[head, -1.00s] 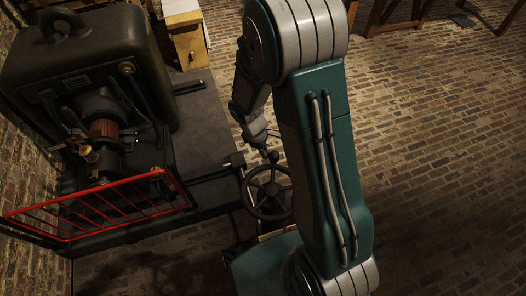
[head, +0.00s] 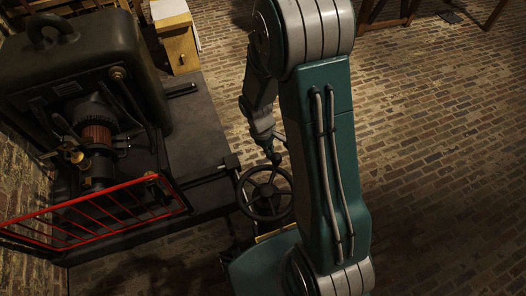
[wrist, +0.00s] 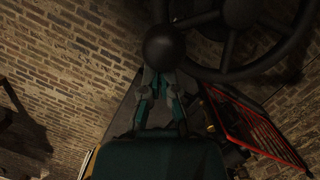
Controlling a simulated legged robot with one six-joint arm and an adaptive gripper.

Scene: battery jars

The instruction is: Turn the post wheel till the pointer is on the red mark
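The post wheel (head: 265,193) is a dark spoked handwheel beside the machine's plinth, left of my upper arm in the head view. It also fills the top right of the wrist view (wrist: 229,50). A round dark knob (wrist: 163,46) stands on its rim. My gripper (head: 271,148) is at the knob, on the wheel's far side in the head view. In the wrist view my gripper's two fingers (wrist: 163,78) stand apart just below the knob, which hides their tips. I cannot tell whether they clamp it. I cannot make out the pointer or the red mark.
A dark machine (head: 85,75) stands on a grey plinth (head: 205,125) at the left, with a red guard rail (head: 95,215) in front. A wooden cabinet (head: 178,45) is behind. The brick floor (head: 440,130) at the right is open, with wooden legs at the far edge.

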